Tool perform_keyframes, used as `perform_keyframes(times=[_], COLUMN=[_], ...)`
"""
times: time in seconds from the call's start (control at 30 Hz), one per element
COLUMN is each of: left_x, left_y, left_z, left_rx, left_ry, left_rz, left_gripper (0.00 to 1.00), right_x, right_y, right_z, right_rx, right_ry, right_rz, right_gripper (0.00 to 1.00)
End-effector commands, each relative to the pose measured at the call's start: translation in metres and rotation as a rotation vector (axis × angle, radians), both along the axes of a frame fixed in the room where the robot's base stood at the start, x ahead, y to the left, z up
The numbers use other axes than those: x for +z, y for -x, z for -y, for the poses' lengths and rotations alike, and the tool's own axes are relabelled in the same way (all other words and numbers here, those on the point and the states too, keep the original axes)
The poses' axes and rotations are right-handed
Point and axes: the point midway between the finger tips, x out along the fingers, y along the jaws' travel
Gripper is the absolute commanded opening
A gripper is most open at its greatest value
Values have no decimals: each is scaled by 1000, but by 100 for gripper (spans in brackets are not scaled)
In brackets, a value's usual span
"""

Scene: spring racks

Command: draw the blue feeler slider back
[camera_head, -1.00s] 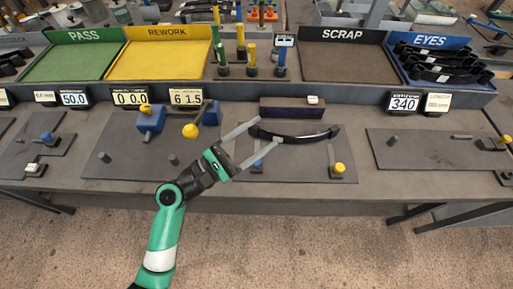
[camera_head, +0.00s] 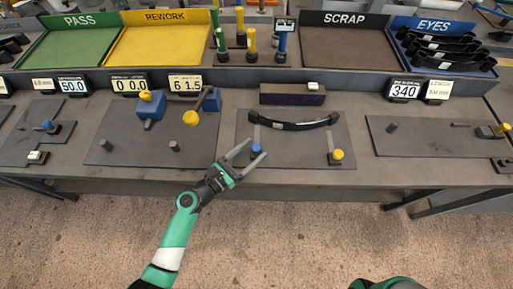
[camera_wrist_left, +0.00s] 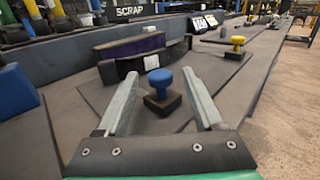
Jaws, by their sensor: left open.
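The blue feeler slider is a round blue knob (camera_head: 257,149) on a small dark block, at the left part of the middle plate (camera_head: 290,165). It also shows in the left wrist view (camera_wrist_left: 160,77), between the two finger tips with a gap on each side. My left gripper (camera_head: 254,150) is open, its fingers pointing at the knob from the front left; it also shows in the left wrist view (camera_wrist_left: 160,90). A black curved strip (camera_head: 300,124) lies behind the knob. My right gripper is not in view.
A yellow knob (camera_head: 337,155) stands at the right of the same plate. A dark block (camera_head: 292,94) with a white top piece stands behind the strip. The left plate (camera_head: 110,150) has a blue block and a yellow knob. The table front is clear.

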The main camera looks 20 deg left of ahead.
Motion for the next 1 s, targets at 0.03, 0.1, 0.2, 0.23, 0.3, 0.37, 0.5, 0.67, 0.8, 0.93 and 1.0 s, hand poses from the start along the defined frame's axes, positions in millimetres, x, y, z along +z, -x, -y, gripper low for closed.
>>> perform_keyframes(times=[0.03, 0.1, 0.2, 0.23, 0.3, 0.37, 0.5, 0.67, 0.8, 0.93, 1.0], left_x=[-2, -1, 0, 0, 0, 0, 0, 0, 0, 0, 0], left_y=[-7, -14, -19, -20, -20, -20, -20, -20, -20, -20, -20], left_z=[4, 6, 9, 9, 10, 9, 9, 9, 9, 9, 9], left_rx=[-3, -1, -1, -1, -1, 0, 0, 0, 0, 0, 0], left_ry=[0, 0, 0, 1, 1, 1, 0, 0, 0, 0, 0], left_rz=[1, 0, 1, 0, 0, 0, 0, 0, 0, 0, 0], left_gripper=[69, 69, 69, 69, 69, 69, 59, 30, 5, 0, 0], right_x=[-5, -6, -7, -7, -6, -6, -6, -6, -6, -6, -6], right_y=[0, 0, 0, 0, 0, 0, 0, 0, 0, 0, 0], right_z=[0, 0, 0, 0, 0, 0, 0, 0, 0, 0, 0], right_rx=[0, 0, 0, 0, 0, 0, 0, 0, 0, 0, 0], right_ry=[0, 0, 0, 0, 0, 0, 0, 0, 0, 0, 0], right_rz=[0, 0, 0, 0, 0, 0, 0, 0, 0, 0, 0], right_gripper=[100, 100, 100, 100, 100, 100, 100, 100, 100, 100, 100])
